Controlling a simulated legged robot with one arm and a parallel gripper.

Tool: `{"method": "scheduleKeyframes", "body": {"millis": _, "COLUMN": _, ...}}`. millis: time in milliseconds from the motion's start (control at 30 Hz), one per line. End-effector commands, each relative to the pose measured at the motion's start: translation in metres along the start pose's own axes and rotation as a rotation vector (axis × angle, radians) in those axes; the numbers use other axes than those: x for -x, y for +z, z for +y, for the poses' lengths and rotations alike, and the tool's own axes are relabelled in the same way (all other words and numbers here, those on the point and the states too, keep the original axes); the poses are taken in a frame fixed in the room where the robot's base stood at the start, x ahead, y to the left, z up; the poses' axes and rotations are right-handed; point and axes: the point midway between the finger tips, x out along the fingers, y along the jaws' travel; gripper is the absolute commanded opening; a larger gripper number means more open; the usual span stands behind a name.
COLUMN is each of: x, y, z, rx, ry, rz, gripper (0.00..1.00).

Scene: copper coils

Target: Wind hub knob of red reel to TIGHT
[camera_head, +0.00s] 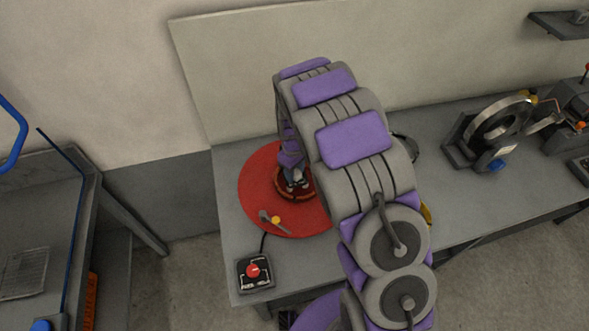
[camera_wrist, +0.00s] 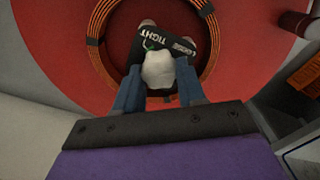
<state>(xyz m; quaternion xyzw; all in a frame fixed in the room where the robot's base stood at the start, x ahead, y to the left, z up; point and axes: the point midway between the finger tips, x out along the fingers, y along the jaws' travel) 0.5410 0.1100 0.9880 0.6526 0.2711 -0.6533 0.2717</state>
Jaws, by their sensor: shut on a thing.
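The red reel (camera_head: 262,188) lies flat on the grey bench, and its red face fills much of the wrist view (camera_wrist: 60,45). A ring of copper coil (camera_wrist: 98,58) surrounds its hub. The pale hub knob (camera_wrist: 158,72) sits at the hub, beside a dark plate (camera_wrist: 185,45) lettered TIGHT at left and LOOSE at right. A small green mark shows by the knob near TIGHT. My gripper (camera_wrist: 159,80) has its blue fingers on either side of the knob, shut on it. In the head view my gripper (camera_head: 295,182) is over the reel's middle, partly hidden by my arm.
A box with a red button (camera_head: 253,271) stands at the bench's front left corner. A small yellow-knobbed lever (camera_head: 274,219) is at the reel's front edge. A metal ring on a stand (camera_head: 498,121) is at right. A wall panel (camera_head: 235,75) rises behind the bench.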

Motion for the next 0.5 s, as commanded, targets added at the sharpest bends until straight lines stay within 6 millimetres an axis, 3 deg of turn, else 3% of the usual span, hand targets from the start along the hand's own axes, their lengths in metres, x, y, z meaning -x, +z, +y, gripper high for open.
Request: {"method": "scheduleKeyframes", "body": {"millis": 500, "x": 0.0005, "y": 0.0009, "z": 0.0000, "rx": -0.101, "ry": -0.001, "rz": -0.001, "gripper": 0.09}}
